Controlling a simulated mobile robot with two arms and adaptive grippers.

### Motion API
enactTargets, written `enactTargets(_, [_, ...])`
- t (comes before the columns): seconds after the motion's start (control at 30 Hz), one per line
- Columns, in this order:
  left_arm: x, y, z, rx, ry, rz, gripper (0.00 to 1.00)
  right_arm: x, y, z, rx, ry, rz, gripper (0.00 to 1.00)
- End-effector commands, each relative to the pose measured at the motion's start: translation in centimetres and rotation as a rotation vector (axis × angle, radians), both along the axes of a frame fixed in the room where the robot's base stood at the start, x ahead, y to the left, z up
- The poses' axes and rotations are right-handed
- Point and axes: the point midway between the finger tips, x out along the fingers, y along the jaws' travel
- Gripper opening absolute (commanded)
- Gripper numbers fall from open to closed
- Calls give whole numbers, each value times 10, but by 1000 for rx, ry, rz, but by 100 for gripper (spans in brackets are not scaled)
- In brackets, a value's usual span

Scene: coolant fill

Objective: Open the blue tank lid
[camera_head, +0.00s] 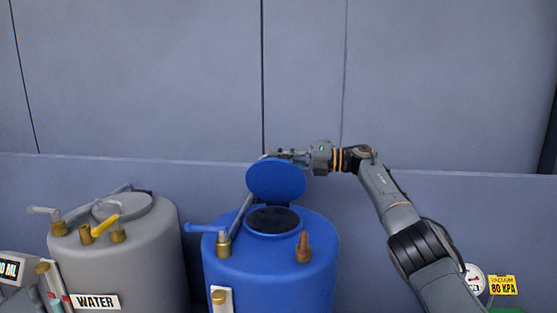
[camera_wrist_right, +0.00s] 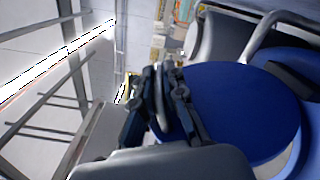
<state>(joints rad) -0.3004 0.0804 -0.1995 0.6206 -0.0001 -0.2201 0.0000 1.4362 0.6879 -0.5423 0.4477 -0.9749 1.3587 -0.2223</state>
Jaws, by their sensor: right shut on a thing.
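The blue tank (camera_head: 270,262) stands in the middle of the head view. Its round blue lid (camera_head: 276,181) is swung up and stands nearly upright behind the dark round opening (camera_head: 273,220). My right gripper (camera_head: 285,156) is at the lid's top edge, with the arm coming in from the right. In the right wrist view the right gripper's fingers (camera_wrist_right: 170,100) are closed at the edge of the blue lid (camera_wrist_right: 240,112), around a grey bar-like handle there. The exact contact is partly hidden. My left gripper is not in view.
A grey tank (camera_head: 120,265) labelled WATER, with a yellow valve lever (camera_head: 105,226), stands to the left. A flat grey wall (camera_head: 180,80) is behind.

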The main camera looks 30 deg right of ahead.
Motion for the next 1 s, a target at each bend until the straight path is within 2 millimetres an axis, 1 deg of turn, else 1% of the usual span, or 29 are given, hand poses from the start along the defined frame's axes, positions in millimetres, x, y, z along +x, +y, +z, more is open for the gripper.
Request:
enactTargets(0.2, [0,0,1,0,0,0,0,3,-2,1,16,21,-1,0])
enactTargets(0.73, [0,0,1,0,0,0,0,4,-3,0,20,29,0,0])
enactTargets(0.77, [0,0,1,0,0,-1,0,4,-3,0,20,29,0,12])
enactTargets(0.8, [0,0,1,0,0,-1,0,4,-3,0,20,29,0,21])
enactTargets(0.87, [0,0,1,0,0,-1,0,4,-3,0,20,29,0,33])
enactTargets(1.0, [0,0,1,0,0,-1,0,4,-3,0,20,29,0,34])
